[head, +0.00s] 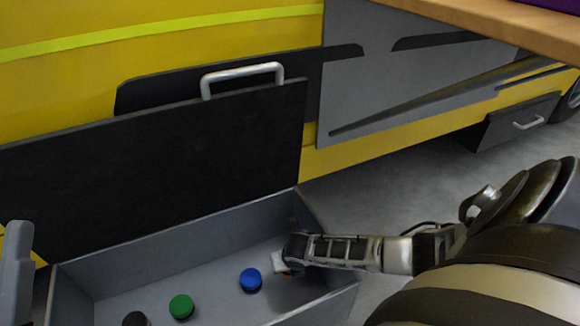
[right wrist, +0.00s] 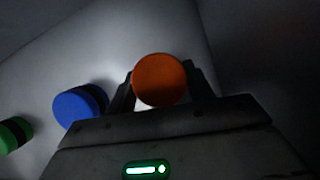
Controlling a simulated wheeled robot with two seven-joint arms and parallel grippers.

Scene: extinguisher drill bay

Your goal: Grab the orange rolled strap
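The orange rolled strap (right wrist: 159,80) shows its round end in the right wrist view. It sits between the two fingers of my right gripper (right wrist: 160,92), which press close against it on both sides. In the head view only a sliver of orange (head: 286,272) shows beside my right gripper (head: 281,264), which is low inside the grey bin (head: 180,243). The rest of the strap is hidden by the gripper. My left gripper is not clearly seen in either view.
In the bin, a blue roll (head: 251,280), a green roll (head: 181,306) and a dark roll (head: 135,319) stand in a row left of the strap. A black raised lid (head: 150,170) stands behind. A wooden ledge (head: 500,22) overhangs the upper right.

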